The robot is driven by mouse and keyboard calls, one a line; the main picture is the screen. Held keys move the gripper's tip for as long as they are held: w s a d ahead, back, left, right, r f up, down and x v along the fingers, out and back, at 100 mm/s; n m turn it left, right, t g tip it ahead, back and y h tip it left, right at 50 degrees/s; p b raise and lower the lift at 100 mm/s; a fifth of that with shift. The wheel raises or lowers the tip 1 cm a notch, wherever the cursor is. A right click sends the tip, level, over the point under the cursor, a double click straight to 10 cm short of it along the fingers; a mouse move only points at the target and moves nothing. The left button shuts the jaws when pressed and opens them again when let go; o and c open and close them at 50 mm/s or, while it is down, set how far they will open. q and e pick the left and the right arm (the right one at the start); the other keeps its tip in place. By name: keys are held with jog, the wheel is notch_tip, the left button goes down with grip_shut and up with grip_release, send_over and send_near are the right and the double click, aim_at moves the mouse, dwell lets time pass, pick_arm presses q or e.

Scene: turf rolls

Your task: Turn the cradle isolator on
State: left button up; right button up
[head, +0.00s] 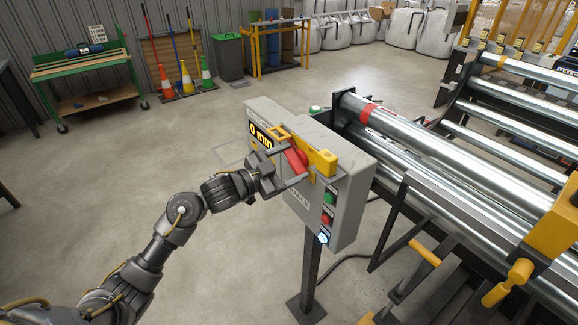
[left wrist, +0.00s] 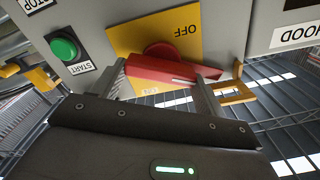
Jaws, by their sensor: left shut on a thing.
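The cradle isolator is a red lever handle (head: 296,158) on a yellow plate on the front of a grey control box (head: 345,190). In the left wrist view the handle (left wrist: 170,71) lies nearly level, slightly tilted, on the yellow plate (left wrist: 136,40). My right gripper is not in view.
The box stands on a post (head: 311,265) beside large steel rollers (head: 440,150). The floor left of the box is clear.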

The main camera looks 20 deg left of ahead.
pick_arm(q)
jog(key=m+b, duration=0.1)
jog(key=m, duration=0.2)
jog(key=m+b, duration=0.1)
jog(key=shift+f+m+b, duration=0.25)
jog(key=shift+m+b, duration=0.05)
jog(key=m+b, duration=0.2)
jog(key=m, duration=0.1)
jog(key=shift+d+f+m+b, duration=0.1)
jog(key=shift+f+m+b, duration=0.05)
jog(key=shift+m+b, duration=0.25)
jog(key=shift+m, duration=0.4)
jog(key=shift+s+m+b, duration=0.1)
jog(key=shift+m+b, duration=0.6)
jog(key=shift+b, duration=0.15)
jog(key=shift+m+b, duration=0.4)
jog(key=shift+m, duration=0.1)
jog(key=shift+m+b, duration=0.3)
jog(key=shift+m, duration=0.1)
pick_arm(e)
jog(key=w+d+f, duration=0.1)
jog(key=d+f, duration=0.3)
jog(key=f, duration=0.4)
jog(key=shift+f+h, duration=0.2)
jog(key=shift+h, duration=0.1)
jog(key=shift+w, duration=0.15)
